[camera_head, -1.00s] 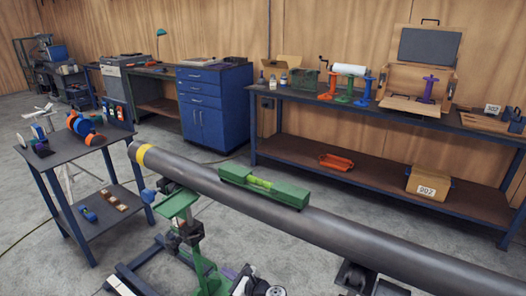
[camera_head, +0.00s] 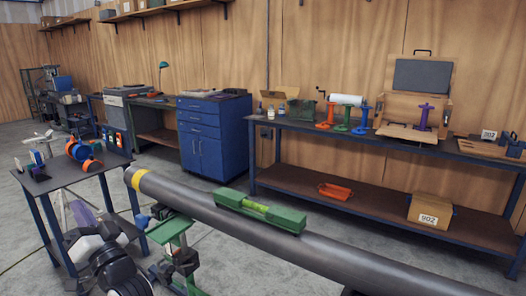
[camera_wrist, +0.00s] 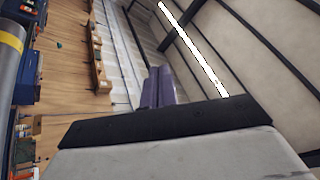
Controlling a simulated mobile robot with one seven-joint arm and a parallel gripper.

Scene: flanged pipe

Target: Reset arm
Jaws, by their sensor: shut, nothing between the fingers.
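My gripper (camera_wrist: 159,87) shows in the wrist view as two purple fingers side by side, pressed together with nothing between them. It points toward the ceiling and wall. In the head view my white and black arm is folded at the lower left, in front of the small side table; a purple part (camera_head: 84,214) above it looks like my gripper's fingers. The grey pipe (camera_head: 350,256) with a yellow band runs across the front, and a green spirit level (camera_head: 259,211) lies on top of it. The pipe's banded end (camera_wrist: 10,45) also shows at the wrist view's left edge.
A side table (camera_head: 66,178) with orange and blue parts stands at the left. A green pipe stand (camera_head: 172,229) is close to my arm. A blue cabinet (camera_head: 213,140) and a long workbench (camera_head: 385,138) line the back wall. Grey floor lies between.

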